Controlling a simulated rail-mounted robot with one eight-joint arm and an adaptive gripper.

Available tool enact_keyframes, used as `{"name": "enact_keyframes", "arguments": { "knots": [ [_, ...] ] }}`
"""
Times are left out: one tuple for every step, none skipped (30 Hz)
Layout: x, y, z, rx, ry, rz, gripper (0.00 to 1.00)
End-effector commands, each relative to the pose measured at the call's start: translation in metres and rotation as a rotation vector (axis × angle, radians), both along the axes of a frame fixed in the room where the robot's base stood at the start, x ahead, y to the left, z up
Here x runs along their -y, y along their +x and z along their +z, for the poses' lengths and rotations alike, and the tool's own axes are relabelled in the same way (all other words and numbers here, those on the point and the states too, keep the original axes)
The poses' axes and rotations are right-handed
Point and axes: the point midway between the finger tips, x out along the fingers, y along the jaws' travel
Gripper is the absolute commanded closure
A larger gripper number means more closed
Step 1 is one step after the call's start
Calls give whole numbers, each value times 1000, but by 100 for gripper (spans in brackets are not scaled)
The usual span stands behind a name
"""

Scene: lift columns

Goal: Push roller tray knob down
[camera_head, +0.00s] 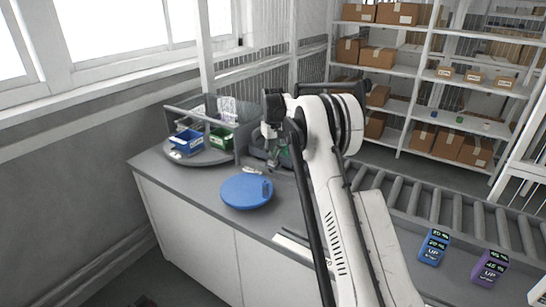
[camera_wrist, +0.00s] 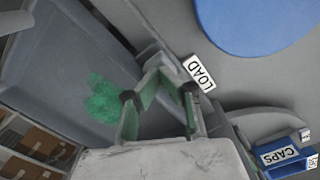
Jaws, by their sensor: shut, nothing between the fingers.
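My gripper (camera_head: 277,158) is over the back of the grey counter, behind the blue disc. In the wrist view my gripper (camera_wrist: 162,72) is shut and empty, its fingertips together beside a white LOAD label (camera_wrist: 199,72). A dark grey tray-like part (camera_wrist: 60,70) with a green patch (camera_wrist: 103,100) lies beside and below the fingers. I cannot tell whether it is the roller tray. I cannot make out its knob; my fingers and arm may hide it. Whether the fingertips touch anything is unclear.
The blue disc (camera_head: 243,191) lies on the counter (camera_head: 165,166). A round stand to the left holds a blue bin (camera_head: 187,142) and a green bin (camera_head: 221,139). Shelves of boxes stand behind.

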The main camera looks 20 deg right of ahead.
Motion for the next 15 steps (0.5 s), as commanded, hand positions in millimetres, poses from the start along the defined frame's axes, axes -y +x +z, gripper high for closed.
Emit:
{"name": "enact_keyframes", "arguments": {
  "knots": [
    [0, 0, 0, 0, 0, 0, 100],
    [0, 0, 1, 0, 0, 0, 100],
    [0, 0, 1, 0, 0, 0, 100],
    [0, 0, 1, 0, 0, 0, 100],
    [0, 0, 1, 0, 0, 0, 100],
    [0, 0, 1, 0, 0, 0, 100],
    [0, 0, 1, 0, 0, 0, 100],
    [0, 0, 2, 0, 0, 0, 100],
    [0, 0, 3, 0, 0, 0, 100],
    [0, 0, 4, 0, 0, 0, 100],
    [0, 0, 6, 0, 0, 0, 100],
    [0, 0, 8, 0, 0, 0, 100],
    [0, 0, 11, 0, 0, 0, 100],
    [0, 0, 13, 0, 0, 0, 100],
    [0, 0, 17, 0, 0, 0, 100]
  ]
}}
